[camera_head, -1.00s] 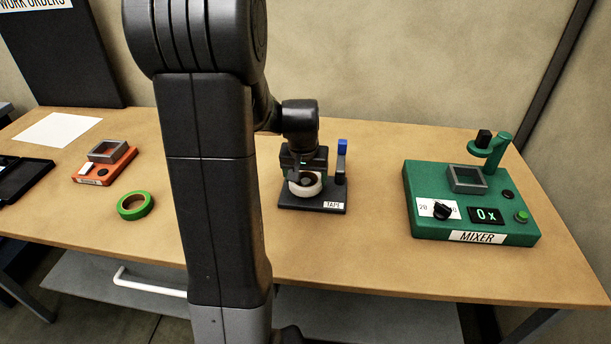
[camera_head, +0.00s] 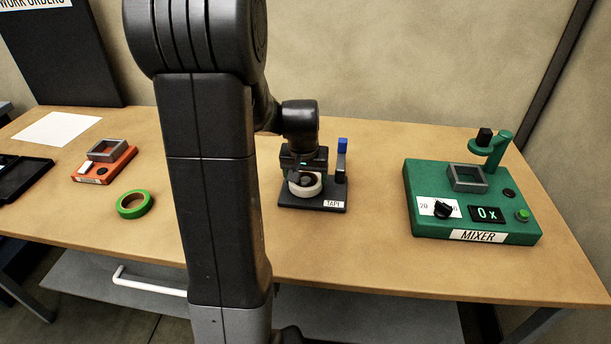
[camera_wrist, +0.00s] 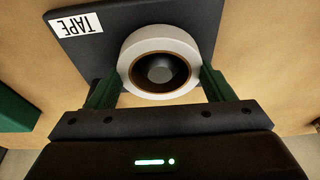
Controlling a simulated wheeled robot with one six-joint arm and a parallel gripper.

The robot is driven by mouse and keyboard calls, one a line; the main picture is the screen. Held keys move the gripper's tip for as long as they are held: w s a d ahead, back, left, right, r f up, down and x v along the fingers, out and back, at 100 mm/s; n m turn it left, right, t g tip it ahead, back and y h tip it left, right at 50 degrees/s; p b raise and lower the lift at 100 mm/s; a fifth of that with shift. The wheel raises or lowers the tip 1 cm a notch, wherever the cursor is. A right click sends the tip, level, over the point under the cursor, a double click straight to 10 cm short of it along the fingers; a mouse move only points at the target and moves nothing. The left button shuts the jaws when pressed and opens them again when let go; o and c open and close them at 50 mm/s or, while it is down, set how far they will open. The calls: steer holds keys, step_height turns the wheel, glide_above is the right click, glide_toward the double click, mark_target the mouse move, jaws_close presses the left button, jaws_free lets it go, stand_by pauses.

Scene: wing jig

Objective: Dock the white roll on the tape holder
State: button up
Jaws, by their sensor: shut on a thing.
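The white roll (camera_head: 306,188) is in my gripper (camera_head: 305,178), over the base of the dark tape holder (camera_head: 326,207) in the middle of the table. In the wrist view the white roll (camera_wrist: 127,62) sits between the two green fingers of my gripper (camera_wrist: 160,80), which touch its sides. The tape holder's dark plate (camera_wrist: 80,48) with its TAPE label lies behind the roll. A dark round post shows inside the roll's core. I cannot tell whether the roll rests on the plate. The holder's blue-topped post (camera_head: 342,150) stands just right of my gripper.
A green mixer (camera_head: 470,205) stands to the right. A green tape roll (camera_head: 134,204), an orange device (camera_head: 104,162), a black tray (camera_head: 22,178) and white paper (camera_head: 58,129) are to the left. The table (camera_head: 370,235) in front of the holder is clear.

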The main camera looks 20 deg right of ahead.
mark_target(304, 188)
steer(key=shift+f, duration=0.35)
steer(key=o, duration=0.7)
steer(key=shift+r, duration=0.1)
steer(key=p+v, duration=0.7)
steer(key=v, duration=0.4)
steer(key=shift+w, duration=0.1)
steer(key=b+x, duration=0.5)
steer(key=x, duration=0.3)
steer(key=shift+f+b, duration=0.4)
steer(key=shift+r, duration=0.1)
